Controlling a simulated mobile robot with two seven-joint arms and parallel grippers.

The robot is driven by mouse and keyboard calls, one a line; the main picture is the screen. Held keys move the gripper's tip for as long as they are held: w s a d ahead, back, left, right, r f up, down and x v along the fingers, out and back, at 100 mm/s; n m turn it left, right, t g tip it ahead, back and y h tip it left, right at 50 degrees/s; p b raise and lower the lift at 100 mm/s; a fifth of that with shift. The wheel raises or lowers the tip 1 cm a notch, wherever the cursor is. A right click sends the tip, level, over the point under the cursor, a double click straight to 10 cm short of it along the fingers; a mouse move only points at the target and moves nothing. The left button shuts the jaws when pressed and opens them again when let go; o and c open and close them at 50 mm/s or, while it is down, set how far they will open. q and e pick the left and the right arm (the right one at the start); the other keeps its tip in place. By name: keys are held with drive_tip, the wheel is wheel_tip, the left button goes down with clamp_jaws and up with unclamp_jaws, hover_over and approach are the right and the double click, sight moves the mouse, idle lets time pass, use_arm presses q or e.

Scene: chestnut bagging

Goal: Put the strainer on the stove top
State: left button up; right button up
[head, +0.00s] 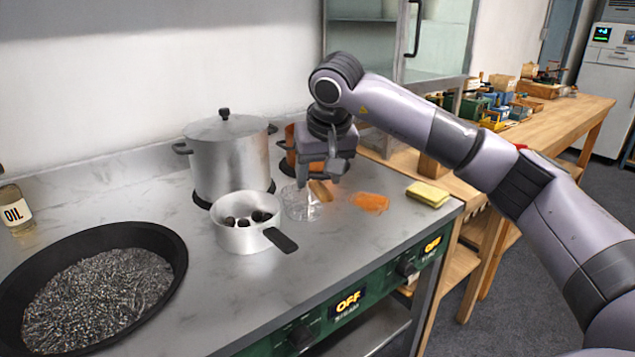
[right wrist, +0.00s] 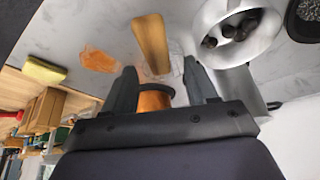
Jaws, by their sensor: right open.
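A pale metal vessel with a dark handle (head: 244,236), which I take for the strainer, sits upright on the grey stove top (head: 215,290). Several dark chestnuts lie in it. It also shows at the upper right of the right wrist view (right wrist: 262,48). My right gripper (head: 318,178) is open and empty, above the counter to the right of the strainer and apart from it. A wooden piece (right wrist: 152,44) lies beyond its fingers in the right wrist view, beside a clear glass vessel (head: 301,204). My left gripper is out of view.
A large lidded pot (head: 229,160) stands behind the strainer, and a copper pot (head: 292,150) is partly hidden by my gripper. A black pan (head: 172,245) is at left, near an oil bottle (head: 17,212). An orange patch (head: 370,203) and a yellow sponge (head: 427,194) lie right.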

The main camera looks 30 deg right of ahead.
drive_tip(key=d+v, duration=0.1)
drive_tip(key=v, duration=0.8)
drive_tip(key=shift+a, duration=0.5)
